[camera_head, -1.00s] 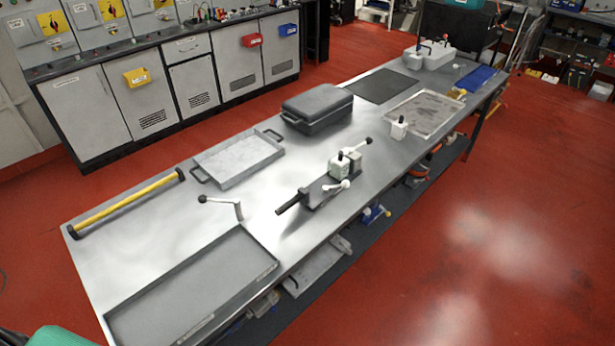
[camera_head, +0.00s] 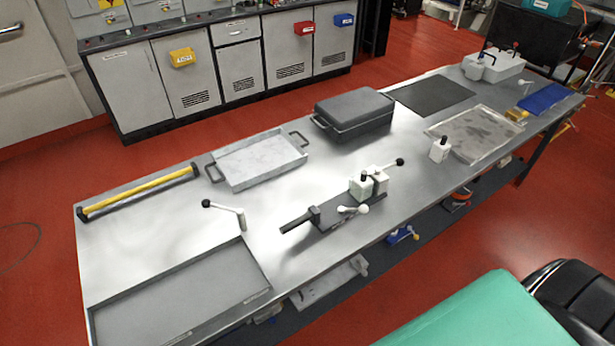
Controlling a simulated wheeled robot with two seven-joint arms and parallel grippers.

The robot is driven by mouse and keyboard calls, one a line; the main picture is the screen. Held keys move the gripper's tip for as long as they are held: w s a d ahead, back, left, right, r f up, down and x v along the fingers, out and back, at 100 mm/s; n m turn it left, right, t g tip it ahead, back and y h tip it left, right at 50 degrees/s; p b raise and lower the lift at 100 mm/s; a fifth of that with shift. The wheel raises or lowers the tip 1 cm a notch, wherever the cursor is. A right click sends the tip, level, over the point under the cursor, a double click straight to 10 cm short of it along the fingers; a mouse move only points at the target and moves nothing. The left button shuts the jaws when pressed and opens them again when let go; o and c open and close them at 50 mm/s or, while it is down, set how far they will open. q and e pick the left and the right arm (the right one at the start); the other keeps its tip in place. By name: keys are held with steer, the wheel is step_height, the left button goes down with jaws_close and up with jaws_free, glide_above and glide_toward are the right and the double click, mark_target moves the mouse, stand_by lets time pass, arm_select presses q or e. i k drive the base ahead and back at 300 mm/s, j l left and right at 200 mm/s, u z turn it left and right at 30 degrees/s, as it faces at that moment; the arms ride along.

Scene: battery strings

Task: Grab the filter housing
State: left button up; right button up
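I cannot tell for sure which object is the filter housing. A dark grey lidded box (camera_head: 353,115) with side handles stands toward the back of the long metal table. A pale block with a black knob (camera_head: 369,181) sits on a dark lever fixture (camera_head: 335,211) near the table's middle. A small white block with a black knob (camera_head: 440,149) stands alone to the right. A white housing-like unit (camera_head: 493,66) with black handles stands at the far right end. Neither gripper shows in view.
The metal table (camera_head: 180,232) also bears a yellow bar (camera_head: 140,191), a shallow handled tray (camera_head: 258,162), a large grey tray (camera_head: 180,300), a black mat (camera_head: 432,95) and a shallow metal tray (camera_head: 476,133). Grey cabinets (camera_head: 185,75) stand behind; red floor lies between.

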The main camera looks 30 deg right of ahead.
mark_target(325, 217)
steer(key=l+u, duration=0.2)
steer(key=l, duration=0.45)
steer(key=l+u, duration=0.2)
steer(key=l, duration=0.45)
steer(key=l+u, duration=0.2)
steer(key=l, duration=0.4)
steer(key=k+l+u, duration=0.1)
steer(key=l+u, duration=0.15)
steer(key=l, duration=0.4)
